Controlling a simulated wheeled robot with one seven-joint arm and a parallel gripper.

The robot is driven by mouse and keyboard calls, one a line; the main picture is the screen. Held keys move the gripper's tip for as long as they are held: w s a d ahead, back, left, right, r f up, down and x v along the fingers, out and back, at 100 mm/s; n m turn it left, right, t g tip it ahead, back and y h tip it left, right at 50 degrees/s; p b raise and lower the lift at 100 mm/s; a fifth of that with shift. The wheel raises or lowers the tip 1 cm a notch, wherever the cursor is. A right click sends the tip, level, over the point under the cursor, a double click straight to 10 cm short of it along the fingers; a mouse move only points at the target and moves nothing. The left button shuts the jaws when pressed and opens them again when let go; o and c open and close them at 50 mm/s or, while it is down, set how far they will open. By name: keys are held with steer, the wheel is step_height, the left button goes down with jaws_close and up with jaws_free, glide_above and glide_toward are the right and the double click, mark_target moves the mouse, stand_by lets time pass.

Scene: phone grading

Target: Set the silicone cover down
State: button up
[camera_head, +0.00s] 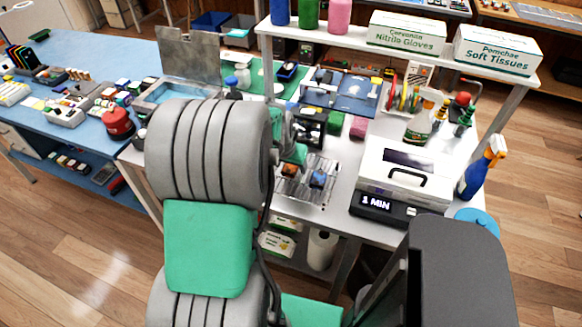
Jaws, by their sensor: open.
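My gripper (290,150) is over the white bench, near the back edge of a wire rack (312,195). It is small in the head view and partly hidden behind my arm; I take it as open, but its fingertips are not clear. I cannot pick out the silicone cover for sure. A small dark and orange item (290,170) and a small blue item (318,179) lie on the rack, close in front of my gripper. Both are apart from each other.
A white case (405,172) stands right of the rack, behind a black "1 MIN" display (383,207). Spray bottles (422,117) stand behind it. A shelf (400,55) with glove and tissue boxes spans the back. A blue table (90,60) is at left.

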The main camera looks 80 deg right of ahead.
steer(key=shift+c, duration=0.2)
jaws_close()
stand_by(0.4)
